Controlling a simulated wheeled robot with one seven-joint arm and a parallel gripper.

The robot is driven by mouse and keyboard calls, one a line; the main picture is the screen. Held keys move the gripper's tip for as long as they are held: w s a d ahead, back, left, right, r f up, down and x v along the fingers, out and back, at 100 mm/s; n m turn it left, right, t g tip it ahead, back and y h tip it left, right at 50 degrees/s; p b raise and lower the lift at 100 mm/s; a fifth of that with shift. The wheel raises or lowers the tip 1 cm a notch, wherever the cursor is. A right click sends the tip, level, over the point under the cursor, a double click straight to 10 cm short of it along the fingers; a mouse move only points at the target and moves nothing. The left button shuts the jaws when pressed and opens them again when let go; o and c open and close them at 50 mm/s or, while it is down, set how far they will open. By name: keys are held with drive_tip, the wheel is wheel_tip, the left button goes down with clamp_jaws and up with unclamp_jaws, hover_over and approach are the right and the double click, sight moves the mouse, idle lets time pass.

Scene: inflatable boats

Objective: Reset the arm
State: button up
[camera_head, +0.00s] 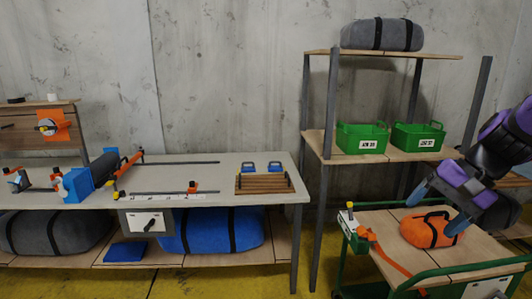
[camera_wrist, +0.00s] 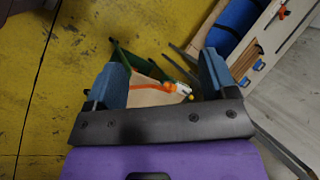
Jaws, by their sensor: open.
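My gripper (camera_head: 440,206) is at the right of the head view, on my purple and black arm. Its two blue fingers are spread apart. In the wrist view my gripper (camera_wrist: 163,75) also shows open, with nothing held between the fingers. An orange bag (camera_head: 420,231) with dark straps rests on the wooden top of a green-framed cart (camera_head: 392,236). In the head view one finger overlaps the bag's right side; I cannot tell whether they touch. The bag is not clearly visible in the wrist view.
An orange strap (camera_head: 384,254) lies along the cart's left side. Behind stands a shelf (camera_head: 395,153) with two green bins (camera_head: 361,138) (camera_head: 417,137) and a grey bag (camera_head: 382,35) on top. A long workbench (camera_head: 225,190) with tools is at left. Yellow floor (camera_wrist: 30,80) is open.

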drive_tip(key=s+a+r+n+t+h, duration=0.1)
drive_tip(key=s+r+n+t+h, duration=0.2)
drive_tip(key=s, duration=1)
wheel_tip(320, 180, up, 5)
drive_tip(key=n+h, duration=0.2)
drive_tip(key=n, duration=0.1)
drive_tip(key=shift+a+r+n+t+h, duration=0.2)
drive_tip(key=shift+a+n+t+h, duration=0.1)
drive_tip(key=shift+n+t, duration=0.1)
